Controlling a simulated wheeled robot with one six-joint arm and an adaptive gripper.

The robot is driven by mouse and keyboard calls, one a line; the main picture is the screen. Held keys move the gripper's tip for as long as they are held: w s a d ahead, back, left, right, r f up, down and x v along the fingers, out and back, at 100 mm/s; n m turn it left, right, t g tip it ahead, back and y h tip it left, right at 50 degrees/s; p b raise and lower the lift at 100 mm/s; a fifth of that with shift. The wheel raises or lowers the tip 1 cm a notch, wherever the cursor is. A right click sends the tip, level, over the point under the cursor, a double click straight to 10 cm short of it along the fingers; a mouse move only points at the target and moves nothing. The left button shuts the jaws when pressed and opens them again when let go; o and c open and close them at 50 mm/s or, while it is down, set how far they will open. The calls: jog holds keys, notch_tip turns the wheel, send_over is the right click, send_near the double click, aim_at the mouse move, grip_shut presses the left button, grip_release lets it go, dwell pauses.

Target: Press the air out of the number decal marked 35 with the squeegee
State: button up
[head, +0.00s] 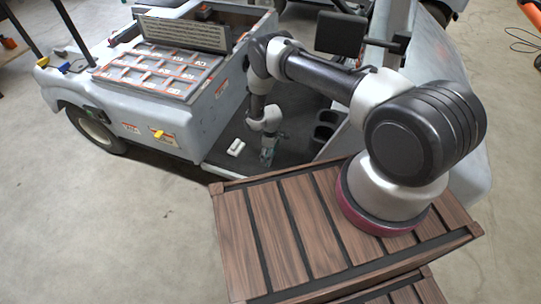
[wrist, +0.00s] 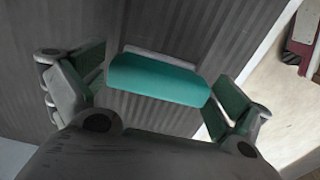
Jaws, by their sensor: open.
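My gripper (head: 267,156) hangs low over the cart's dark floor, fingers pointing down. In the wrist view its two green-padded fingers stand apart. A teal block with a pale far edge (wrist: 158,78), probably the squeegee, lies between them, with a small gap showing at each end. I cannot tell its height above the ribbed floor. In the head view it is too small to make out beside the fingers. Several small orange-and-white labels show on the cart's side, one of them a decal (head: 131,128); I cannot read 35 on any.
A white block (head: 236,147) lies on the cart floor (head: 222,158) left of my gripper. A yellow piece (head: 158,134) is on the cart's side panel. A gridded battery bay (head: 160,70) stands behind.

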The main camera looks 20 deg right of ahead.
jog(key=c, duration=0.9)
jog(key=shift+r, duration=0.1)
